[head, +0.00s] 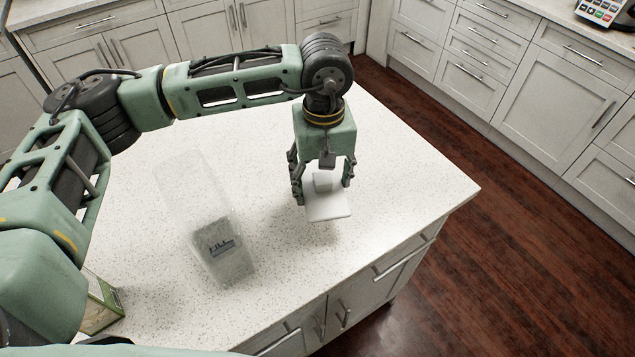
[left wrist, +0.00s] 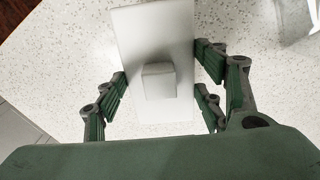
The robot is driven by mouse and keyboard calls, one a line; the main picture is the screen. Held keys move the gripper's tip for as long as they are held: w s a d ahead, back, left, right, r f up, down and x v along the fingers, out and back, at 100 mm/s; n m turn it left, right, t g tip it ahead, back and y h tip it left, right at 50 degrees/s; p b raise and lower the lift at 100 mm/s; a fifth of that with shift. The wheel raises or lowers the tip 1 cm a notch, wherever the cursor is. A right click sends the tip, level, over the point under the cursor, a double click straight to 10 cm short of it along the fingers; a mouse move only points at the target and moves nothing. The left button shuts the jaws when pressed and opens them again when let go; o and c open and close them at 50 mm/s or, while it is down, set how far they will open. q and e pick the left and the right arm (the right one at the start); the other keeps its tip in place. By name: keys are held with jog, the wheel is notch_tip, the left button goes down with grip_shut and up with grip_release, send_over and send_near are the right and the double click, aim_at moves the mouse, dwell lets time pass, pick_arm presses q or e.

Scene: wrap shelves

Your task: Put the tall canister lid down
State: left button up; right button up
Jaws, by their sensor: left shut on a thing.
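The tall canister lid (head: 330,209) is a white rectangular plate with a square knob on top. My left gripper (head: 322,188) points down and is shut on the lid, with fingers on both sides. The lid is over the right part of the counter; I cannot tell whether it touches the surface. In the left wrist view the lid (left wrist: 136,40) shows between the fingers, its knob in the middle. The tall clear canister (head: 222,248), open at the top and with a dark label, stands left of the gripper. My right gripper is not in view.
The white speckled island counter (head: 400,170) is clear around the lid, with its edge to the right and front. A green and tan box (head: 103,305) is at the lower left, partly hidden by my arm. A card terminal (head: 604,10) sits on the far counter.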

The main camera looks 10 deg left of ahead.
aim_at(318, 191)
pick_arm(q)
jog(key=shift+w+a+f, duration=0.35)
jog(key=shift+a, duration=0.1)
jog(key=shift+f, duration=0.3)
notch_tip(318, 191, down, 3)
jog(key=shift+f+p, duration=0.1)
jog(key=shift+p, duration=0.85)
jog(key=shift+f+b, duration=0.3)
jog(key=o, duration=1.2)
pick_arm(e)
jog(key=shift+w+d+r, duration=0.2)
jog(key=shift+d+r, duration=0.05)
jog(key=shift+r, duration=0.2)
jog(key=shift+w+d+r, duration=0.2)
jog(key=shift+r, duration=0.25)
pick_arm(q)
jog(key=shift+r, duration=0.1)
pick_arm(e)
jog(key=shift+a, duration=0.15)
